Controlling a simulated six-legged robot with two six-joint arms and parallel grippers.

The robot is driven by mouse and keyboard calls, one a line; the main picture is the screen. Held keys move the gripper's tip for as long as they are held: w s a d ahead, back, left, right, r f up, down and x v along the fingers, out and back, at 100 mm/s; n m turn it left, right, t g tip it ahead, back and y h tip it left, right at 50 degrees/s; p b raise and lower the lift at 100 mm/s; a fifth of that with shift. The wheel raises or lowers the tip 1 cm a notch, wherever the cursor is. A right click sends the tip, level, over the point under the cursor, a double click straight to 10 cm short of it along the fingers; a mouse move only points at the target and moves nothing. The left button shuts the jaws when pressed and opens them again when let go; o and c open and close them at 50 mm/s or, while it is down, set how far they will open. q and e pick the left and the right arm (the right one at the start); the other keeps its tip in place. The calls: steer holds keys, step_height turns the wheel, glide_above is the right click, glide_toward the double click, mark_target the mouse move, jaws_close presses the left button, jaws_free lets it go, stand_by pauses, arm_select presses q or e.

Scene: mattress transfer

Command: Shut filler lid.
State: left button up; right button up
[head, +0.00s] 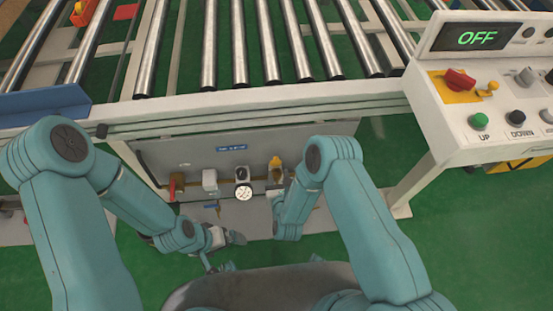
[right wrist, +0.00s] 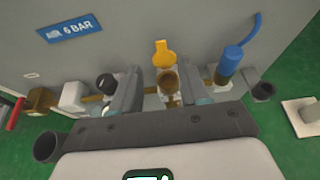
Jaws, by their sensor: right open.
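The yellow filler lid (right wrist: 163,53) stands raised above the brass filler neck (right wrist: 167,79) on the grey panel, leaving the round mouth uncovered. In the head view the lid (head: 276,162) is a small yellow shape left of my right forearm. My right gripper (right wrist: 166,93) is open, with one finger on each side of the filler neck and nothing held; the lid is just beyond the fingertips. Whether a finger touches the neck cannot be told. My left gripper (head: 222,246) is low in front of the panel, left of the right arm; its jaw state is unclear.
A pressure gauge (head: 243,192) and a red-handled valve (head: 176,186) sit left of the filler. A blue-capped part (right wrist: 230,64) is to its right in the wrist view. The roller conveyor (head: 240,50) runs above. A control box (head: 480,80) reading OFF stands right.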

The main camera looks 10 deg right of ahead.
mark_target(276, 158)
steer(key=b+x, duration=0.1)
steer(key=x, duration=0.8)
steer(key=shift+w+f, duration=0.15)
steer(key=shift+w, duration=0.1)
jaws_close()
